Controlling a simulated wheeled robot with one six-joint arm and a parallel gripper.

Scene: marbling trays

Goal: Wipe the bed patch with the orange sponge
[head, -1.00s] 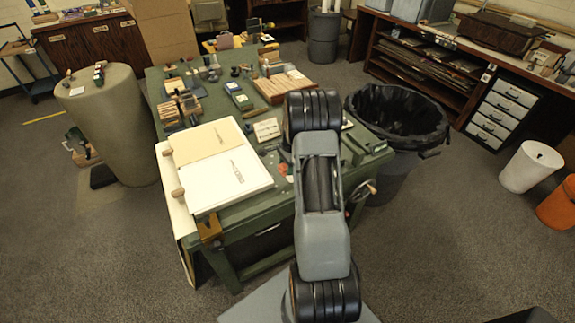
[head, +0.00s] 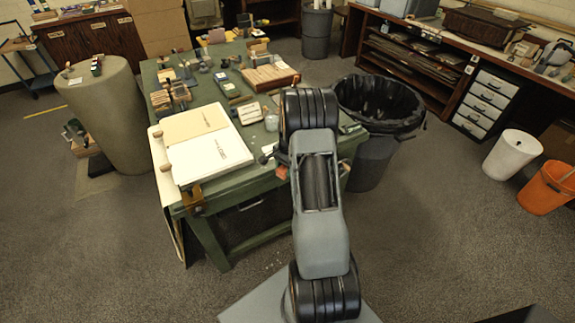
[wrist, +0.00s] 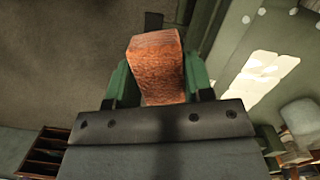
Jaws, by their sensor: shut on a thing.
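The orange sponge (wrist: 158,75) is a rough block held between the two green fingers of my gripper (wrist: 155,72) in the wrist view. My gripper is shut on its sides, and one end stands out past the fingertips. In the head view a small orange-red piece (head: 282,173) shows beside my arm at the front of the green table (head: 250,180); it seems to be the sponge. My arm hides most of the gripper there. I cannot make out a distinct bed patch in either view.
An open cream board (head: 212,158) lies on the table's left front. Several small blocks and tools fill the table's back. A black-lined bin (head: 375,150) stands close to the table's right side. Carpet is open in front of the table and at right.

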